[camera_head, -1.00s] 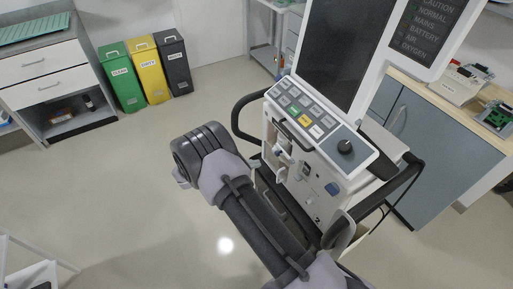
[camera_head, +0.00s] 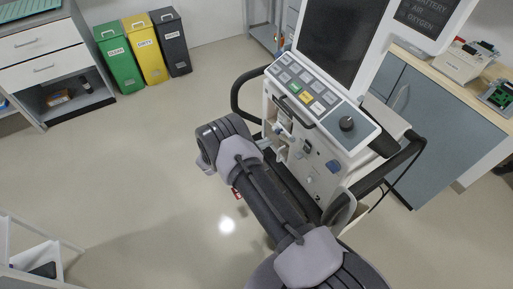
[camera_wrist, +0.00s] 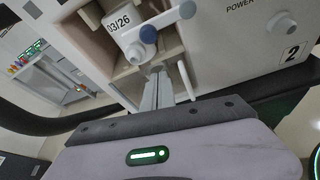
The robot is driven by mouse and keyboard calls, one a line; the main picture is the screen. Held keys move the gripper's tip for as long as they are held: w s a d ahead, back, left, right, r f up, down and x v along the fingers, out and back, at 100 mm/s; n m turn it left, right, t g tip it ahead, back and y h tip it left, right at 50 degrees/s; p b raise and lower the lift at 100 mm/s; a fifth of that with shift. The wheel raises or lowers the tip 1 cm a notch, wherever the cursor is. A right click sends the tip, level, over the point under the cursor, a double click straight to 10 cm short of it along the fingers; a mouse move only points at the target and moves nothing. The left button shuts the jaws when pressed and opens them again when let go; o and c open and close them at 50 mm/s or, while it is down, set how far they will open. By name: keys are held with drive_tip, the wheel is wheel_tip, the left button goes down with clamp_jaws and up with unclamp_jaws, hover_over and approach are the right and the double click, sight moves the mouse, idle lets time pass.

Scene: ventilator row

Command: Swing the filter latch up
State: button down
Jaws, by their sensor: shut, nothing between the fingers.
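The ventilator (camera_head: 318,168) stands right of the middle in the head view, with an open recess in its front. My gripper (camera_wrist: 159,72) is shut and empty. Its fingertips point into the recess, just below the lever and fitting; whether they touch anything I cannot tell. In the head view my arm hides part of the ventilator's lower front.
A thin pale rod (camera_wrist: 186,80) stands right of my fingers. A round knob (camera_wrist: 282,24) is on the panel farther right. A dark handrail (camera_head: 395,165) curves around the ventilator. A counter (camera_head: 465,85) stands behind at right. The floor (camera_head: 150,150) at left is clear.

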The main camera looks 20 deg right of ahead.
drive_tip(key=shift+x, duration=1.15)
drive_tip(key=r, duration=0.4)
drive_tip(key=shift+s+a, duration=0.1)
drive_tip(key=shift+s, duration=0.3)
